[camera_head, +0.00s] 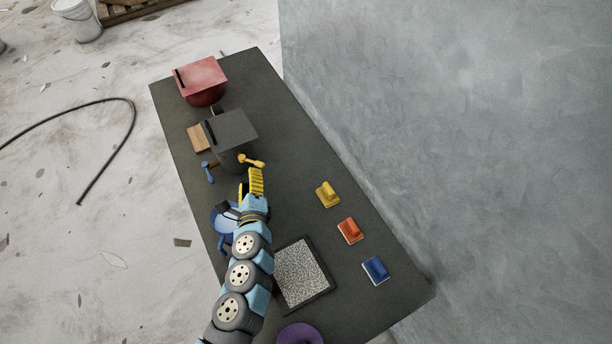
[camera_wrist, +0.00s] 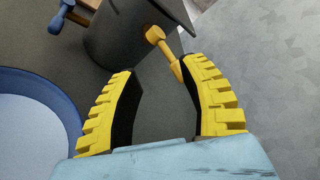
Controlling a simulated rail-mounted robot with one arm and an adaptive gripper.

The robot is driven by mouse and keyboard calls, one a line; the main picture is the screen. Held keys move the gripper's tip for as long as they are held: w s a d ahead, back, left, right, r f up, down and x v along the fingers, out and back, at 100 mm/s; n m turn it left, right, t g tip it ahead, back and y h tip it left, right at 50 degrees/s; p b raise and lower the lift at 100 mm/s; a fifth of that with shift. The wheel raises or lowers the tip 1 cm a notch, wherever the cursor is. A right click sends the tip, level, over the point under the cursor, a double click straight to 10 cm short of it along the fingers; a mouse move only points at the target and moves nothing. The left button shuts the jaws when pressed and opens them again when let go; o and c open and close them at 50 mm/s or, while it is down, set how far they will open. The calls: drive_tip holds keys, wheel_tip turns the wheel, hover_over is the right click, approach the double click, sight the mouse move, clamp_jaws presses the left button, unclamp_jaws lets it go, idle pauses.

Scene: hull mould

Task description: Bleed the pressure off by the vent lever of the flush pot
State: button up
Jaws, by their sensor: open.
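A dark grey pot (camera_head: 233,132) with a square lid stands on the dark table; in the wrist view its body (camera_wrist: 112,38) is ahead of my gripper. A yellow lever (camera_head: 252,161) sticks out of its near right side and also shows in the wrist view (camera_wrist: 160,48). A blue lever (camera_head: 208,173) is at its near left, also in the wrist view (camera_wrist: 62,17). I cannot tell by marking which is the vent lever. My gripper (camera_head: 255,175) is open and empty, just short of the pot. The yellow lever's tip lies beside the right fingertip (camera_wrist: 193,62); contact is unclear.
A red pot (camera_head: 203,79) stands farther back. A blue round bowl (camera_head: 221,216) is left of my arm. A speckled tray (camera_head: 303,274), a purple round thing (camera_head: 300,335) and yellow, red and blue hand blocks (camera_head: 350,231) lie nearer. A grey wall (camera_head: 450,120) rises at right.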

drive_tip(key=p+v, duration=0.2)
drive_tip(key=v, duration=1)
drive_tip(key=w+d+r+n+t+h+p, duration=0.2)
drive_tip(key=d+r+n+t+h+p, duration=0.2)
drive_tip(key=d+r+h+p, duration=0.6)
drive_tip(key=shift+w+d+r+h, duration=0.25)
drive_tip(key=shift+d+r, duration=1.2)
drive_tip(key=shift+r, duration=1.75)
drive_tip(key=shift+s+f+t, duration=0.1)
drive_tip(key=shift+t, duration=0.2)
